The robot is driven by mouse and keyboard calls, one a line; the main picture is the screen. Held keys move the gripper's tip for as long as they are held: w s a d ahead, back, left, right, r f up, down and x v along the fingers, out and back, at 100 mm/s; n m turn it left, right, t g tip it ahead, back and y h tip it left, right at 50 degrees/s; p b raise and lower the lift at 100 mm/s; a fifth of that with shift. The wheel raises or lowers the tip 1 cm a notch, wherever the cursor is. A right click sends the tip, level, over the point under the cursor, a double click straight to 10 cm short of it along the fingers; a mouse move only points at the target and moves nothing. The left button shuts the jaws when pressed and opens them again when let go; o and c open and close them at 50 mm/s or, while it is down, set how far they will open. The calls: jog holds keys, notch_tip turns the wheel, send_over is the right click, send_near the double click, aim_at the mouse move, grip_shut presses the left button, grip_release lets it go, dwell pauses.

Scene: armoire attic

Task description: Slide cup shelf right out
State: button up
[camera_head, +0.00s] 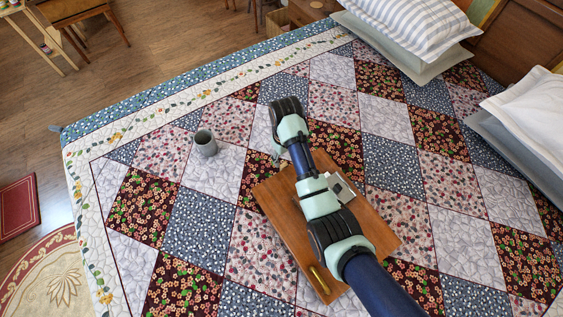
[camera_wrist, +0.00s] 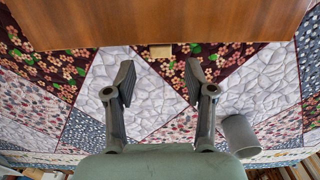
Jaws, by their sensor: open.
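A brown wooden bed tray (camera_head: 282,205) lies on the quilt under my arm. Its edge spans the top of the wrist view (camera_wrist: 160,20). A small light-tan tab (camera_wrist: 161,51) sticks out from under that edge; it may be part of the cup shelf, the rest of which is hidden. My gripper (camera_wrist: 160,82) is open and empty. Its two fingers are wide apart, with the tab lying between and beyond the fingertips, apart from them. I cannot tell the fingers' height above the quilt.
A grey cup (camera_head: 205,143) stands on the patchwork quilt (camera_head: 190,220) left of the tray, and shows close beside the right finger in the wrist view (camera_wrist: 240,135). A small pale object (camera_head: 341,187) and a yellow item (camera_head: 319,280) lie on the tray. Pillows (camera_head: 410,25) are at upper right.

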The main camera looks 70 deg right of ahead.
aim_at(284, 165)
notch_tip(284, 165, down, 6)
jog(key=shift+f+b, duration=0.2)
jog(key=shift+b, duration=0.15)
grip_shut()
